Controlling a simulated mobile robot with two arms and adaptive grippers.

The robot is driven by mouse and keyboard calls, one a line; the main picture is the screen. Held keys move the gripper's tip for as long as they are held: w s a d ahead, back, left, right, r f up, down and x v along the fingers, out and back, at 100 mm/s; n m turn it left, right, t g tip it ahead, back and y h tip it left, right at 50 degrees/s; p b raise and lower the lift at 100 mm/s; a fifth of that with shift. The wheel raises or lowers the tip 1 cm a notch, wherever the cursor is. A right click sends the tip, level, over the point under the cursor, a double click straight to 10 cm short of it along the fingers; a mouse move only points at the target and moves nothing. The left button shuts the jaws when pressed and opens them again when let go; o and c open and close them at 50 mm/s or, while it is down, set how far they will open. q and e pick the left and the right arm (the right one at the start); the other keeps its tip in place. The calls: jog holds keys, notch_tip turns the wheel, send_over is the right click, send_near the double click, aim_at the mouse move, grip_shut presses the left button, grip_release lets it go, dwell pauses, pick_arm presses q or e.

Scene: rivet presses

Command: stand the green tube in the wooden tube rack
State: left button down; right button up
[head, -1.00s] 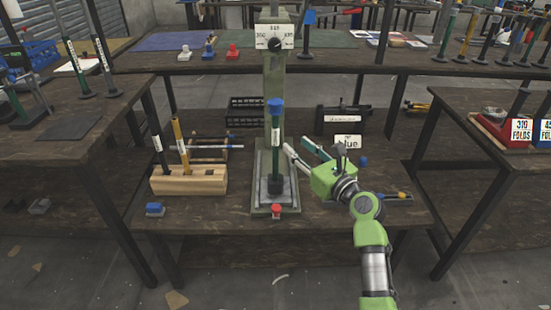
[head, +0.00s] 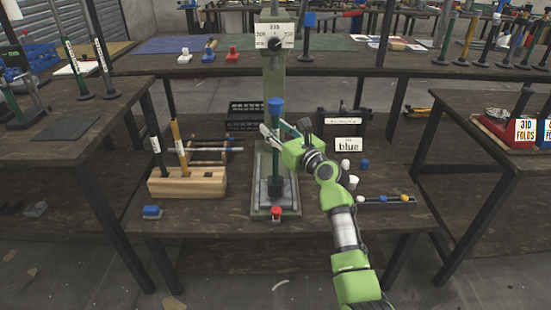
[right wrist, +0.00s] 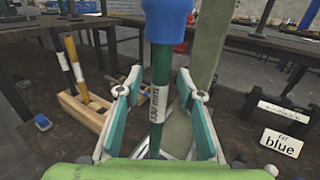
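The green tube (head: 276,166) stands upright in the green press (head: 274,84), with a blue cap on its top. In the right wrist view the tube (right wrist: 160,72) bears a white label and stands between the two fingers. My right gripper (head: 275,130) is open around the tube's upper part, below the cap. In the right wrist view its fingers (right wrist: 158,92) show gaps to the tube on both sides. The wooden tube rack (head: 190,184) is left of the press and holds a black tube and a yellow tube. It also shows in the right wrist view (right wrist: 82,112). My left gripper is not in view.
A red button (head: 277,211) is at the front of the press base. A blue block (head: 152,212) lies in front of the rack. A white "blue" sign (head: 348,144) and a black box stand right of the press. A black crate (head: 245,115) is behind.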

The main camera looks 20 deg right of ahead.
grip_shut()
jog(key=shift+r, duration=0.1)
jog(key=shift+r, duration=0.1)
